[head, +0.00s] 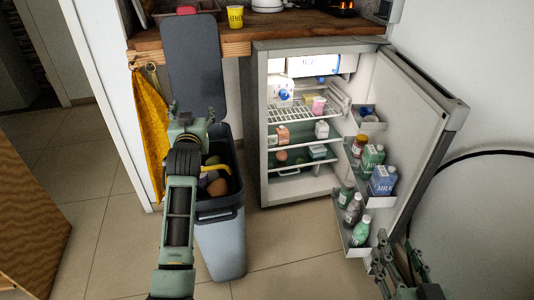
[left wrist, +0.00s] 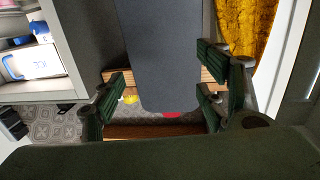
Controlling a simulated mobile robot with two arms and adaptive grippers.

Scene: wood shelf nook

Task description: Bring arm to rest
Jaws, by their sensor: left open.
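My left arm (head: 177,225) reaches up from the bottom of the head view beside the open bin (head: 222,250). Its gripper (head: 190,118) is in front of the raised grey lid (head: 190,60). In the left wrist view the left gripper (left wrist: 160,98) has its fingers wide apart with nothing held. The lid (left wrist: 160,50) shows between and beyond them; I cannot tell the gap to it. My right gripper (head: 402,268) is at the bottom right of the head view, by the fridge door (head: 415,120). It is cut off and its opening is unclear.
The fridge (head: 262,130) stands open with food on its shelves and several bottles and cartons in the door. A yellow towel (head: 152,130) hangs left of the bin. A wooden counter (head: 220,36) runs behind. Tiled floor (head: 115,225) is clear at left.

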